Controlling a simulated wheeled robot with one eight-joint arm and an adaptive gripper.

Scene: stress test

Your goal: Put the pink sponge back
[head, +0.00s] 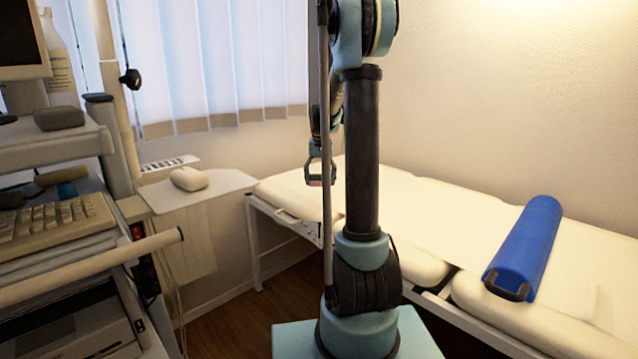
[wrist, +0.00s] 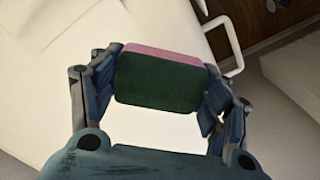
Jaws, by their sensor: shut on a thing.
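The pink sponge (wrist: 158,80) is between the fingers of my gripper (wrist: 160,85) in the wrist view. Its dark green face is toward the camera and a pink strip shows along its top edge. My gripper is shut on it from both sides. In the head view my gripper (head: 318,178) is small, partly behind my arm, above the near-left part of the cream couch (head: 420,200). Whether the sponge touches anything below cannot be told.
A blue half-round bolster (head: 525,245) lies on the couch at the right. A small side table (head: 205,187) with a pale rounded object (head: 189,178) stands left of the couch. A cart with a keyboard (head: 55,222) stands at the far left. The couch's middle is clear.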

